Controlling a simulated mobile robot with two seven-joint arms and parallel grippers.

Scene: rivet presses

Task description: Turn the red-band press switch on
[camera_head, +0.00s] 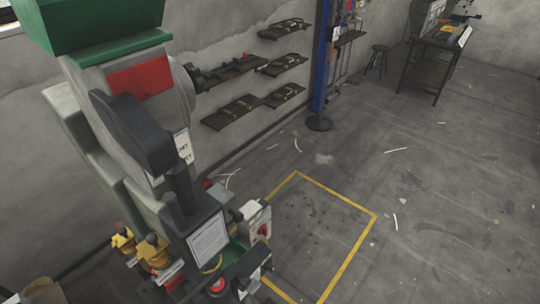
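The press (95,150) stands at the left, grey with a green hopper-like top. A red band (141,78) crosses its upper body. A light grey box (254,221) with a small red part on its right face sits low on the press's right side; it looks like a switch box. Its on or off position is too small to tell. A red round button (218,285) shows lower at the front. Neither of my grippers is in view.
Yellow lines (345,266) mark a floor area right of the press. Wall shelves (232,113) with tools, a blue post (321,60), a stool (377,60) and a workbench (433,62) stand behind. The floor at the right is mostly clear, with scattered debris.

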